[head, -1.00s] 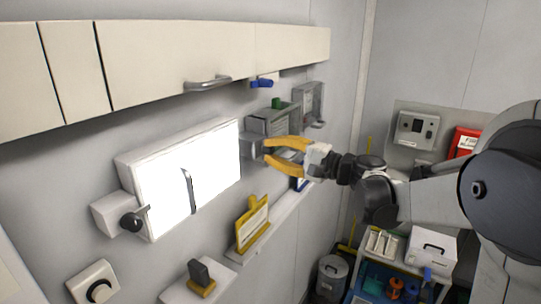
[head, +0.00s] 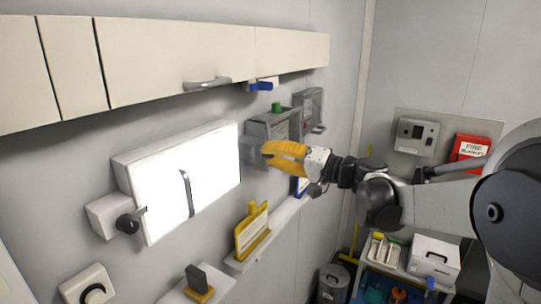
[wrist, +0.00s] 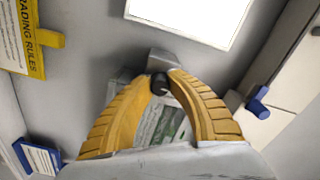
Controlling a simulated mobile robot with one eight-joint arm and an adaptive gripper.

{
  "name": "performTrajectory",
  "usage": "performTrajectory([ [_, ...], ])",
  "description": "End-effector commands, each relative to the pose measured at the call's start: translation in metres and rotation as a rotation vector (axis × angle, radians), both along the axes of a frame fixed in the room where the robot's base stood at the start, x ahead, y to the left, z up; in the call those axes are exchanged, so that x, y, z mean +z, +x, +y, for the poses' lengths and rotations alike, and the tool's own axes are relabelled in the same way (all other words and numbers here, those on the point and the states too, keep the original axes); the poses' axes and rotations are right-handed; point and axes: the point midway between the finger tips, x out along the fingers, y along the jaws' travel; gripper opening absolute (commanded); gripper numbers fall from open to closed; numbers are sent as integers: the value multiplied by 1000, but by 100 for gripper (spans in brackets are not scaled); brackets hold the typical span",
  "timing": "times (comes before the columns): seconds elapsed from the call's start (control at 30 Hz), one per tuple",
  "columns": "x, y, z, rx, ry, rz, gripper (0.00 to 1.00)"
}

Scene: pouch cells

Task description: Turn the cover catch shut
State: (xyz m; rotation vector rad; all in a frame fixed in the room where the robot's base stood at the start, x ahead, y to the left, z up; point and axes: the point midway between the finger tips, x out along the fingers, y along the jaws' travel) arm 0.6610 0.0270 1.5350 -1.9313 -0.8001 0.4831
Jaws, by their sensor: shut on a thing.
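My gripper (head: 268,151) has its two yellow fingers drawn together in front of the wall, at the left end of a grey box (head: 268,127) with a green top piece. In the wrist view its fingertips (wrist: 161,82) are shut on a dark, rounded knob, the catch (wrist: 158,85). The catch sits on a small grey block (wrist: 160,63) on the wall side. In the head view the fingers hide the catch, and the block shows just left of them. A clear-fronted face with a greenish sheet (wrist: 155,125) shows between the fingers. How far the catch is turned is unclear.
A bright white panel (head: 215,165) with a dark handle is left of my gripper. A cabinet (head: 180,60) and a blue lever (head: 262,85) are above. A yellow sign (head: 252,228) stands on the shelf below. Free air lies in front of the wall.

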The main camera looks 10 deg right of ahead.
Motion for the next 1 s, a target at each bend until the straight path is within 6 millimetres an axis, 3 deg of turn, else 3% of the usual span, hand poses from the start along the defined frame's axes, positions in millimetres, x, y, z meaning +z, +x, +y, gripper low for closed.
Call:
performTrajectory([
  [0.33,0,0,0,0,-1,-1,0],
  [0.37,0,0,0,0,-1,-1,22],
  [0.43,0,0,0,0,-1,-1,44],
  [0.77,0,-1,-1,0,-1,-1,45],
  [1.0,0,-26,-28,-4,-1,-1,45],
])
